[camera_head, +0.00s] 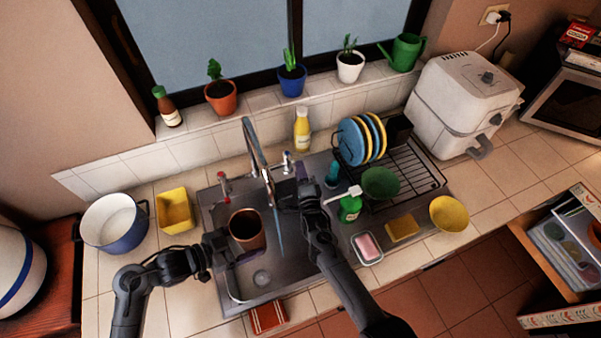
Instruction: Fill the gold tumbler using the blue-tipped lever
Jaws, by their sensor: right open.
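The gold tumbler (247,231) is upright over the left part of the sink, its dark open mouth facing up. My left gripper (236,242) is at its lower left side and appears shut on it; the contact is partly hidden. The faucet (252,146) arches over the sink, and a thin bluish stream of water (279,232) falls from it just right of the tumbler. The blue-tipped lever (287,158) stands right of the faucet. My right gripper (293,184) is open just in front of that lever; I cannot tell whether they touch.
A red-tipped lever (223,182) stands left of the faucet. A green soap bottle (349,208) and a dish rack (412,172) with plates and a green bowl (380,183) are right of my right arm. A yellow container (175,210) and a pot (113,224) stand to the left.

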